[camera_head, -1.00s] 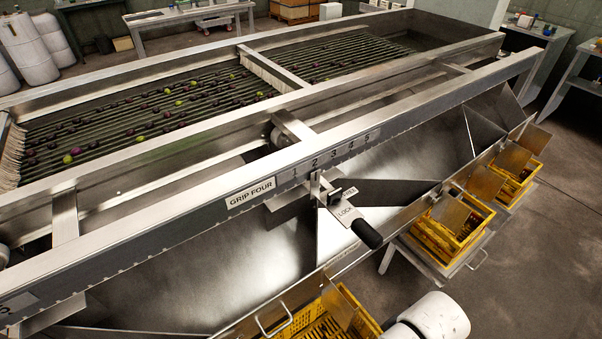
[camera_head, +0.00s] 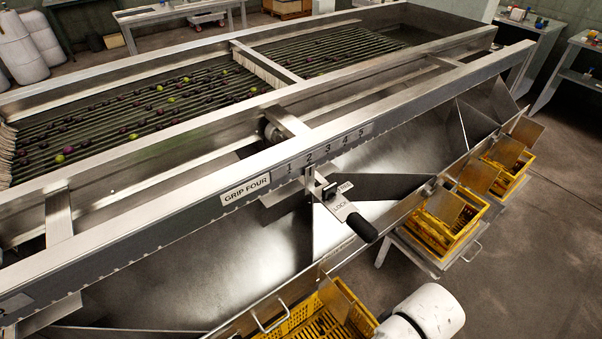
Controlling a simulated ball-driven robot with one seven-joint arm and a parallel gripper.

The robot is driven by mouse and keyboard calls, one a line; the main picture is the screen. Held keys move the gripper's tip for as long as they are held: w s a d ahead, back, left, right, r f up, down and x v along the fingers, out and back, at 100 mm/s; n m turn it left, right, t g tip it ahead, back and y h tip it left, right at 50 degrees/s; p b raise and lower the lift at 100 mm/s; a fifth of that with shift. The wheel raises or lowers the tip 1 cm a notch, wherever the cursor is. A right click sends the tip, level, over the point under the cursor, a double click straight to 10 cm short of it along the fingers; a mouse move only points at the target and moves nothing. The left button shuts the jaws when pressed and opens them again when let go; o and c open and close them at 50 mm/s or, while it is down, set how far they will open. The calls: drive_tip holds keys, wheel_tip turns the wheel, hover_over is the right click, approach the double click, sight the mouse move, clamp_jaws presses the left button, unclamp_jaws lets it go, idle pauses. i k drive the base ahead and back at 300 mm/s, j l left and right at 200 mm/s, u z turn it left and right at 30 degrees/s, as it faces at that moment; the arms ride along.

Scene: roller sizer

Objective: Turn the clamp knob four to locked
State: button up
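The clamp knob four is a small dark knob (camera_head: 329,191) on a bracket, under the number scale (camera_head: 326,150) and right of the "GRIP FOUR" label (camera_head: 245,188). A metal plate (camera_head: 343,209) there reads "LOCK" at its lower end and what looks like "FREE" at its upper end. A lever with a black handle (camera_head: 362,228) sticks out from the bracket toward the lower right. Which word the knob points to is too small to tell. My gripper's fingers are not in view; a white rounded part (camera_head: 432,312) at the bottom right seems to be my arm.
The long steel rail (camera_head: 420,98) runs diagonally across the view. Sloping steel chutes (camera_head: 190,270) lie below it. Yellow crates (camera_head: 440,235) stand under the chute mouths at the right. The roller bed (camera_head: 130,115) carries small dark and green fruit.

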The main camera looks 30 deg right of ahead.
sight(329, 192)
drive_tip(key=i+l, duration=0.1)
drive_tip(key=l, duration=0.25)
drive_tip(key=i+l, duration=0.15)
drive_tip(key=l, duration=0.2)
drive_tip(key=i+l, duration=0.1)
drive_tip(key=l, duration=0.25)
drive_tip(key=i+l, duration=0.1)
drive_tip(key=l, duration=0.25)
drive_tip(key=i+l, duration=0.1)
drive_tip(key=l, duration=0.3)
drive_tip(key=i+j+u, duration=0.05)
